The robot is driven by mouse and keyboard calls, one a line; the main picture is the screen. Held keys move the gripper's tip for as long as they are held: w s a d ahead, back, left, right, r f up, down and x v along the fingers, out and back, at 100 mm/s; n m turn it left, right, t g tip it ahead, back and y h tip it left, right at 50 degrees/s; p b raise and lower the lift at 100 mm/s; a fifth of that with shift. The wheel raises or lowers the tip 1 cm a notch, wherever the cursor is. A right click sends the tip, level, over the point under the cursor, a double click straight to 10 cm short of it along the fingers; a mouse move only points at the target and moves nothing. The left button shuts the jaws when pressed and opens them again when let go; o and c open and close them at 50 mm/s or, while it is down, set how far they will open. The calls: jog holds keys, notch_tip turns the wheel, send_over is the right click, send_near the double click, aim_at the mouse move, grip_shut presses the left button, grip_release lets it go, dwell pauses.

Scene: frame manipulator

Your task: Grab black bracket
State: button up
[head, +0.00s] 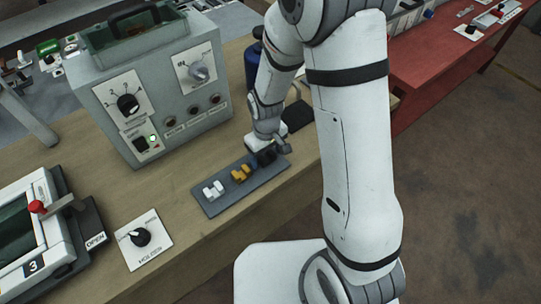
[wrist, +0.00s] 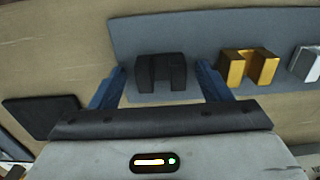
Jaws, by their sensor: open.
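The black bracket (wrist: 161,72) sits on a grey tray (wrist: 200,32) in the wrist view. My gripper (wrist: 162,80) is open, with one blue finger on each side of the bracket and a gap on both sides. Nothing is held. In the head view my gripper (head: 268,152) is low over the right end of the tray (head: 258,185) and largely hides the black bracket there.
A gold bracket (wrist: 237,68) stands close to the right finger in the wrist view, with a silver-white bracket (wrist: 306,64) beyond it. In the head view, a grey control box (head: 160,85) stands behind the tray. A dial plate (head: 142,238) lies at front left.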

jog(key=c, duration=1.1)
jog(key=shift+r, duration=0.1)
